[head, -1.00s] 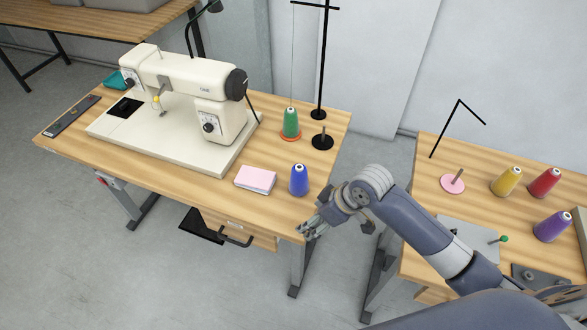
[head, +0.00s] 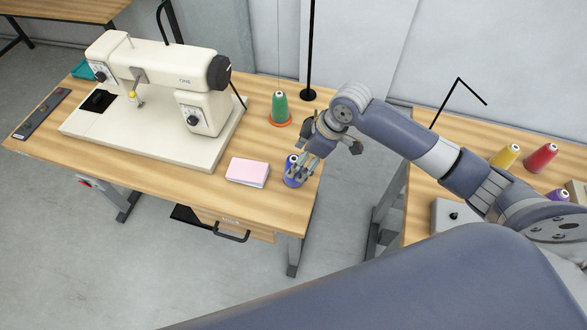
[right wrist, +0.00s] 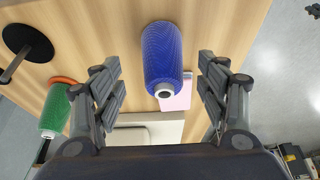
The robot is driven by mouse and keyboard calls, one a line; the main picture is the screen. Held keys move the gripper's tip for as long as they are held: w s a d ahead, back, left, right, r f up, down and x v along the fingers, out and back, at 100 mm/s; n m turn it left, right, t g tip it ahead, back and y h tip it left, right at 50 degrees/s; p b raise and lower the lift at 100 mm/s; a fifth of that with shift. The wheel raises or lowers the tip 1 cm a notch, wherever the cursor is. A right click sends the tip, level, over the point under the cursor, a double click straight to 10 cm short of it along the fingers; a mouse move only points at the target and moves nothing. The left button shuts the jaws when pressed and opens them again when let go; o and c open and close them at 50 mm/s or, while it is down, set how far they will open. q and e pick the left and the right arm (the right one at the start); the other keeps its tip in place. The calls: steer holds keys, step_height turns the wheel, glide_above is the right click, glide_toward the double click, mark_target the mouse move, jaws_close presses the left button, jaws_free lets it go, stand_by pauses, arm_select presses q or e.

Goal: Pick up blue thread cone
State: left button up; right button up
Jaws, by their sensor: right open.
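The blue thread cone (head: 291,178) stands upright on the sewing table near its right end, partly hidden behind my right gripper (head: 306,163). In the right wrist view the blue cone (right wrist: 162,55) lies between the two spread fingers of the right gripper (right wrist: 160,95), with a gap on both sides. The right gripper is open and empty, close to the cone. My left gripper is not in view.
A pink pad (head: 247,171) lies just left of the blue cone. A green cone (head: 280,108) stands behind it on an orange base. A cream sewing machine (head: 165,80) fills the table's left. A second table at right holds a yellow cone (head: 505,156) and a red cone (head: 541,157).

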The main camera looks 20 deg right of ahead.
steer(key=p+x, duration=0.1)
steer(key=x, duration=0.2)
steer(key=shift+a+f, duration=0.3)
steer(key=shift+w+a+f, duration=0.1)
steer(key=shift+a+f, duration=0.1)
steer(key=shift+f, duration=0.3)
steer(key=c, duration=0.3)
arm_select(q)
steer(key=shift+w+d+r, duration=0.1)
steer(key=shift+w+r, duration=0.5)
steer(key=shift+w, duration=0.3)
arm_select(e)
steer(key=c, duration=1.1)
steer(key=shift+o, duration=0.2)
